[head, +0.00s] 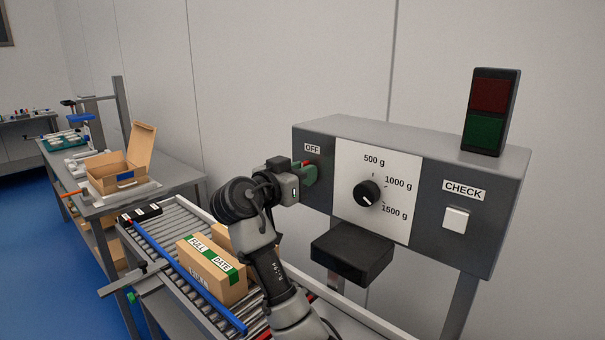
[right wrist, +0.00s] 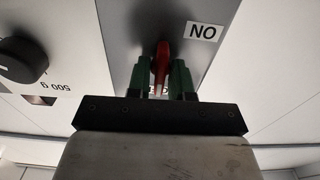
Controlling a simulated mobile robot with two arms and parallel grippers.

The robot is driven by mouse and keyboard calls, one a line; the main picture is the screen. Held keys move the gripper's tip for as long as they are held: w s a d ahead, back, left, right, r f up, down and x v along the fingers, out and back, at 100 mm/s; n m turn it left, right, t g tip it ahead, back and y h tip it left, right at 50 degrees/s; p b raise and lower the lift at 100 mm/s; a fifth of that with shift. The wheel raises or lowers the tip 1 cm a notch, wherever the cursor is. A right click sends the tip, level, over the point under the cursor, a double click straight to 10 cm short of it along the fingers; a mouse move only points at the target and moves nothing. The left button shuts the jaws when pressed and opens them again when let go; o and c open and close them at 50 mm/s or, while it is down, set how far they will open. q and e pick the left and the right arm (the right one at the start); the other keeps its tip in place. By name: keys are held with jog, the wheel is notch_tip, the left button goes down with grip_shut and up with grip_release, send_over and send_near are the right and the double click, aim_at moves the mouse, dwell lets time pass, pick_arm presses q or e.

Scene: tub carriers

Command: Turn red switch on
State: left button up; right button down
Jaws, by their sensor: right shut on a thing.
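The red switch lever (right wrist: 161,62) stands out of the grey left part of the control box (head: 470,165). Its red tip also shows faintly in the head view, below the OFF label (head: 312,148). My right gripper (head: 309,174) is at the switch, its green fingertips on both sides of the lever; in the right wrist view the fingers (right wrist: 161,76) are shut on it. An ON label (right wrist: 203,32), upside down there, is beside the lever's base. A second label is mostly hidden behind the fingers. My left gripper is not in view.
A black dial (head: 367,193) with gram marks, a white CHECK button (head: 456,219) and an unlit red-green lamp (head: 490,111) are on the box. A black block (head: 352,252) juts out below. Cartons (head: 212,268) lie on the roller conveyor (head: 165,240) under my right arm.

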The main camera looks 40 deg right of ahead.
jog(key=n+p, duration=0.1)
jog(key=n, duration=0.3)
jog(key=shift+w+r+n, duration=0.1)
jog(key=shift+n, duration=0.2)
jog(key=n+p, duration=0.3)
jog(key=n, duration=0.1)
jog(key=shift+w+n, duration=0.1)
jog(key=shift+n, duration=0.2)
jog(key=shift+f+n+p, duration=0.15)
jog(key=shift+n+p, duration=1.65)
jog(key=shift+n, duration=0.35)
jog(key=shift+f+n+p, duration=0.1)
jog(key=shift+n+p, duration=1.7)
jog(key=shift+n, duration=0.35)
jog(key=shift+f, duration=0.1)
jog(key=c, duration=1.1)
grip_release()
jog(key=shift+w+a, duration=0.1)
